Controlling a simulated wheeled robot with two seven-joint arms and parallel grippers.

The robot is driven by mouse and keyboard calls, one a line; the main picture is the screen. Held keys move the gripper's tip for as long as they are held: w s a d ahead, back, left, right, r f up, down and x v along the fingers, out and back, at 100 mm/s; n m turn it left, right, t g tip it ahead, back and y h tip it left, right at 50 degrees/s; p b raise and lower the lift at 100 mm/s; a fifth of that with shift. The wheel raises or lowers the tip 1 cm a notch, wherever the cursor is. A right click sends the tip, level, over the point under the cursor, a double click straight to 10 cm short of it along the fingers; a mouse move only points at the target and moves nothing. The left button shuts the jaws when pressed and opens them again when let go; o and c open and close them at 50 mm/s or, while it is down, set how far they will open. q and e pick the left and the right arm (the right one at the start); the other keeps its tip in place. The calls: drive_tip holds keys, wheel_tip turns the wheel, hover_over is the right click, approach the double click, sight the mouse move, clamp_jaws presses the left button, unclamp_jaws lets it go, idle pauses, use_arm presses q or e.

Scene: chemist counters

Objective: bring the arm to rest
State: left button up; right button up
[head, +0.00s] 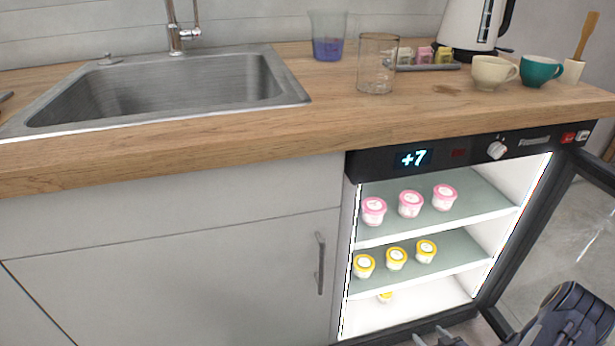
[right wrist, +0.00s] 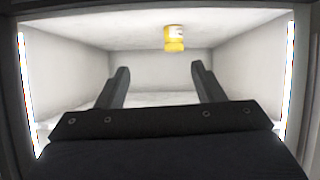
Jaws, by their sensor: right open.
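My right gripper (right wrist: 161,82) is open and empty in the right wrist view. Its two dark fingers stand apart and point into the lit interior of the small fridge (right wrist: 230,62). In the head view, my right arm is at the lower right, in front of the open fridge (head: 427,158), with the gripper only partly visible at the bottom edge. A yellow-lidded jar (right wrist: 174,38) is beyond the fingers in the right wrist view, apart from them. It appears in the lowest compartment in the head view (head: 385,296). My left gripper is out of view.
The fridge door (head: 575,225) stands open to the right. Pink-lidded jars (head: 410,204) are on the upper shelf and yellow-lidded jars (head: 396,258) on the middle one. The counter (head: 220,135) holds a sink (head: 160,85), a beaker (head: 328,37), a glass (head: 377,65) and cups (head: 493,72).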

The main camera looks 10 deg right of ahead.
drive_tip(key=w+d+r+g+h, duration=0.1)
drive_tip(key=w+r, duration=0.2)
drive_tip(key=r, duration=0.6)
drive_tip(key=w+d+r+g+h, duration=0.1)
drive_tip(key=w+r+g, duration=0.15)
drive_tip(key=r, duration=0.65)
drive_tip(key=s+a+r+m, duration=0.1)
drive_tip(key=a+r+m, duration=0.15)
drive_tip(key=r, duration=0.55)
drive_tip(key=s+a+r+g+y, duration=0.1)
drive_tip(key=s+a+r, duration=0.6)
drive_tip(key=a+r, duration=0.3)
drive_tip(key=s+a+r+g+y, duration=0.2)
drive_tip(key=s+a+r+y, duration=0.15)
drive_tip(key=s+a, duration=0.95)
wheel_tip(320, 180, up, 37)
drive_tip(key=s+p, duration=0.1)
drive_tip(key=p, duration=3.6)
drive_tip(key=shift+s+d+y, duration=0.25)
drive_tip(key=shift+d+y, duration=0.05)
drive_tip(key=shift+y, duration=0.05)
drive_tip(key=shift+m, duration=0.25)
